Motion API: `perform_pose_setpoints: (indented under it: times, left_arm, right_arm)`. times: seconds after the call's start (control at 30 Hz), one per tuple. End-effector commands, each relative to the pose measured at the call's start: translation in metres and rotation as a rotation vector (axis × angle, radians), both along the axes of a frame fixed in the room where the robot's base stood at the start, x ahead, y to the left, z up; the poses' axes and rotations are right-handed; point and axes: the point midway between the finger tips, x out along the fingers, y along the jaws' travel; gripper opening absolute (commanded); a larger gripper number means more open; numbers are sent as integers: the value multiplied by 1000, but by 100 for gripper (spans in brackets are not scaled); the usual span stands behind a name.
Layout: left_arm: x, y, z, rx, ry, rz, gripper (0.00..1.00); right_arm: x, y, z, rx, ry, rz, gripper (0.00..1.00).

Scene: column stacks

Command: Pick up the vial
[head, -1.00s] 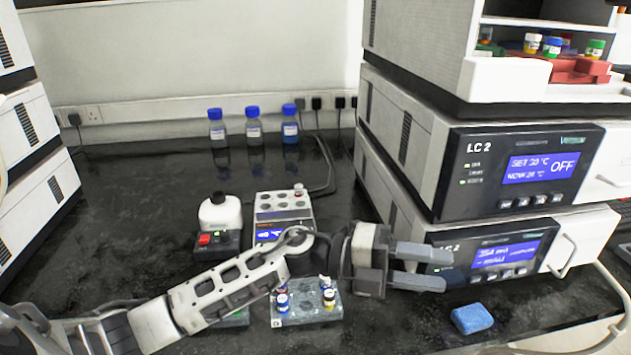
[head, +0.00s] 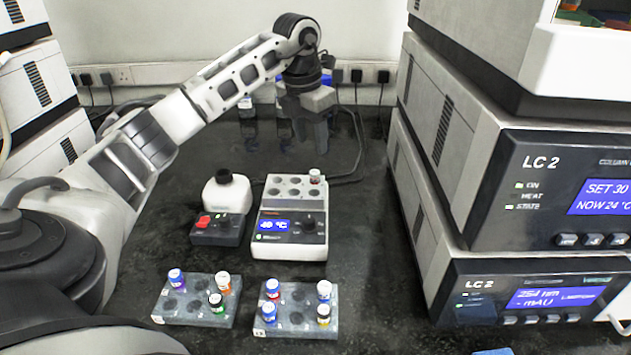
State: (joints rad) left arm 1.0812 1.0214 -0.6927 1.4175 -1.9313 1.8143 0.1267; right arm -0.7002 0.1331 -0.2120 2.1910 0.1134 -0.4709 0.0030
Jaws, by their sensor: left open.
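The task does not say which vial is meant. My right gripper is out of view.
A white bottle (head: 227,193) stands behind a small control box with a red switch (head: 217,230), left of the heater block. LC 2 instruments (head: 540,200) fill the right side. Blue-capped bottles at the back are partly hidden by my left arm. Dark bench around the racks is clear.

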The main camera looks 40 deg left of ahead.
Motion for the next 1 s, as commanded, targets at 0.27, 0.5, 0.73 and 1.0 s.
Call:
perform_pose_setpoints:
  times: [0.27, 0.5, 0.73, 1.0]
  left_arm:
    - [5, -1, -35, -1, 0, -1, 45]
    - [7, 3, -62, -2, 3, -1, 45]
    - [11, 4, -87, -1, -1, -1, 45]
    - [12, 4, -88, -1, -2, -2, 39]
  right_arm:
    - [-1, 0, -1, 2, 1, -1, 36]
    - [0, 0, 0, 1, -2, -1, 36]
    - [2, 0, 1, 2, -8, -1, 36]
    - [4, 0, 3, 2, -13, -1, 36]
